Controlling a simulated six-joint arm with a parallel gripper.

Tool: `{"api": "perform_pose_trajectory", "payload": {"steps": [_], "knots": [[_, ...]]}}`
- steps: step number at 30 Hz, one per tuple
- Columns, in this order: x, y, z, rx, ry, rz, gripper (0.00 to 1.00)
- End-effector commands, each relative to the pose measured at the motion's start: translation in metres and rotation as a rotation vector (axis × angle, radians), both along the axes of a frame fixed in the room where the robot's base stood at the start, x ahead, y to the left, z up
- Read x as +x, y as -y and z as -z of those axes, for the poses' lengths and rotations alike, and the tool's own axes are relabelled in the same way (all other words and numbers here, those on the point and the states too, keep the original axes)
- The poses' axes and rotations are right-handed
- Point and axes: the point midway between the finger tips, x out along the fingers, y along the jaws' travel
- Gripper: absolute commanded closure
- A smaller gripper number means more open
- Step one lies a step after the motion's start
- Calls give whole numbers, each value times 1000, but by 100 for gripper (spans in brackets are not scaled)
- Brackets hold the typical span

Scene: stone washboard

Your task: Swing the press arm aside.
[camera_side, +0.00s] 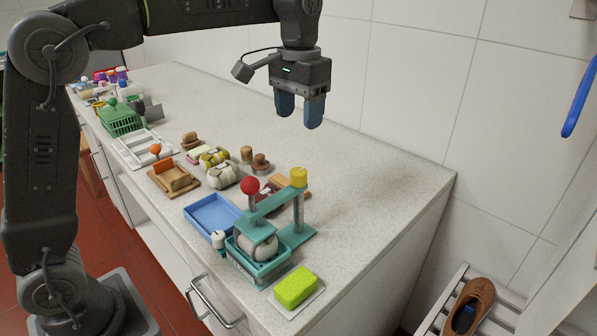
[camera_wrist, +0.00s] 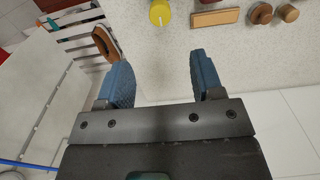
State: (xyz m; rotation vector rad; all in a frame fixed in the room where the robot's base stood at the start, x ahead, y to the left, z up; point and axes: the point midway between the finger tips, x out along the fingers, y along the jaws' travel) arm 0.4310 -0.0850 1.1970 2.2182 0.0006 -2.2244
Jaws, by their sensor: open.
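The teal press (camera_side: 304,233) stands near the counter's front right end. Its press arm (camera_side: 270,203) reaches from a post with a yellow cap (camera_side: 298,177) toward the front left and carries a red ball knob (camera_side: 250,185). The arm lies over a teal basket (camera_side: 262,268) with a pale round thing in it. In the wrist view only the yellow cap (camera_wrist: 160,13) shows clearly, at the top edge. My gripper (camera_side: 299,112) has blue fingers, is open and empty, and hangs well above the counter behind the press. It also shows in the wrist view (camera_wrist: 160,80).
A blue tray (camera_side: 212,214) and small white bottle (camera_side: 218,239) stand left of the press. A green sponge (camera_side: 295,287) lies on a white dish in front. Wooden pieces and bundles (camera_side: 222,174) lie farther left. The counter's right back is clear; the tiled wall (camera_side: 415,80) is behind.

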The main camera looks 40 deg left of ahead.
Motion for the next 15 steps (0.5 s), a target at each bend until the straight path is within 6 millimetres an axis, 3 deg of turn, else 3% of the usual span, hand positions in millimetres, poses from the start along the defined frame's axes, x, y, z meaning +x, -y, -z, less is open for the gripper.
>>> {"api": "perform_pose_trajectory", "payload": {"steps": [15], "knots": [[-1,0,97,0,-1,0,39]]}}
